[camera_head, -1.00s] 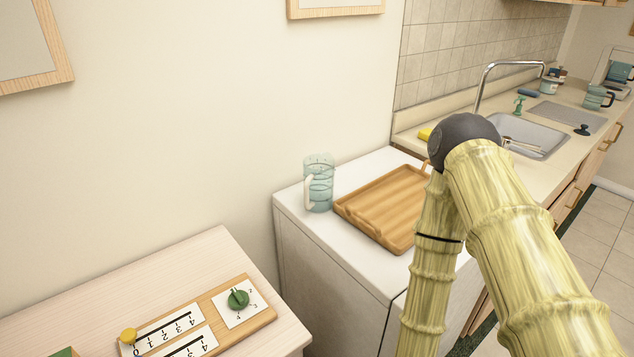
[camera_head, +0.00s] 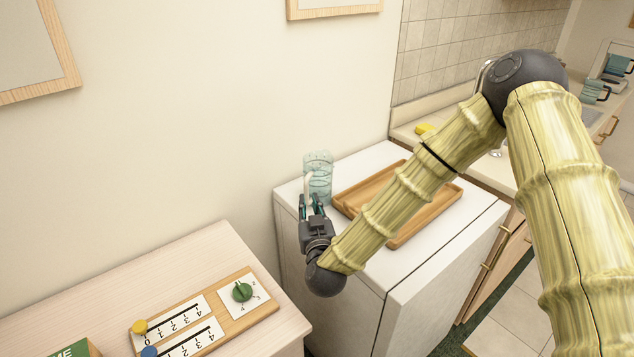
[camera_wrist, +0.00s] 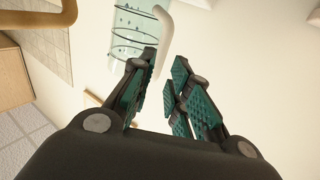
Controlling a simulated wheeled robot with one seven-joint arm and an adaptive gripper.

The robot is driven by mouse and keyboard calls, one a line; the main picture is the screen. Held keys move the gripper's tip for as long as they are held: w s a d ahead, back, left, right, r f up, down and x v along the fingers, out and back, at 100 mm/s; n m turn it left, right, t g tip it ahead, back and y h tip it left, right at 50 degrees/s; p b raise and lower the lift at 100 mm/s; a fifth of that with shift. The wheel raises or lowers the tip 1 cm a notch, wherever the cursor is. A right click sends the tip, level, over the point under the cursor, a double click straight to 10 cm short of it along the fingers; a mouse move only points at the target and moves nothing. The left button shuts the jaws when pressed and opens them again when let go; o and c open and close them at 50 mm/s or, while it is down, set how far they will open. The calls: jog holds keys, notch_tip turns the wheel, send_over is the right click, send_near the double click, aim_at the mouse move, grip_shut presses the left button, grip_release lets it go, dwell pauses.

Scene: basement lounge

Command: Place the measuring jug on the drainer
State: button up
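The measuring jug (camera_head: 319,168), clear teal with dark marks and a white handle, stands upright on the white appliance top beside the wall. My gripper (camera_head: 312,200) is in front of the jug, on its handle side, with its fingers pointing at it. In the wrist view the jug (camera_wrist: 126,30) is at the top, and its white handle (camera_wrist: 164,25) reaches down to the gap between the fingertips. My gripper (camera_wrist: 165,62) is open, its teal pads apart. I cannot tell whether a finger touches the handle. The grey drainer (camera_head: 590,116) by the sink is mostly hidden behind my arm.
A wooden tray (camera_head: 440,207) lies right of the jug on the white appliance (camera_head: 375,156), under my forearm. A pale table (camera_head: 190,258) with a dial board is at lower left. A second teal jug (camera_head: 592,92) with a dark handle stands on the far counter.

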aim_at(307, 194)
jog(key=shift+w+a+f+p, duration=0.15)
jog(key=shift+w+p, duration=0.25)
jog(key=shift+w, duration=0.75)
jog(key=shift+w+a+p, duration=0.1)
jog(key=shift+w+p, duration=0.25)
jog(key=shift+w, duration=0.75)
jog(key=shift+w+a+f+p, duration=0.15)
jog(key=shift+w+p, duration=0.25)
jog(key=shift+w, duration=0.75)
jog(key=shift+r, duration=0.1)
grip_shut()
